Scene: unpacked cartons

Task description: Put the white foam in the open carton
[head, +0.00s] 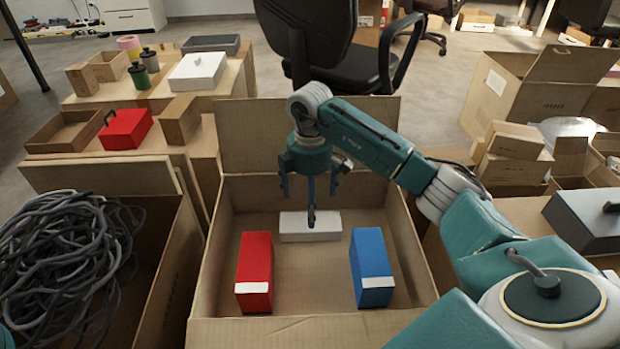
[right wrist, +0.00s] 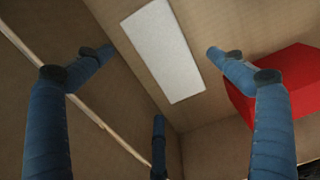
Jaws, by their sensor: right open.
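The white foam (head: 310,227) is a flat white block lying on the floor of the open carton (head: 310,285), near its back wall. It also shows in the right wrist view (right wrist: 163,50). My right gripper (head: 309,205) is inside the carton, above the foam, with its fingers spread and nothing between them. In the right wrist view the fingers (right wrist: 158,78) are apart, and the foam lies clear beyond them. One finger covers a small part of the foam in the head view. My left gripper is out of view.
A red box (head: 255,270) stands left in the carton, and a blue box (head: 371,266) stands right. The red one also shows in the right wrist view (right wrist: 280,88). A carton of dark cables (head: 65,255) is at left. The carton's back flap (head: 300,130) stands up behind my arm.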

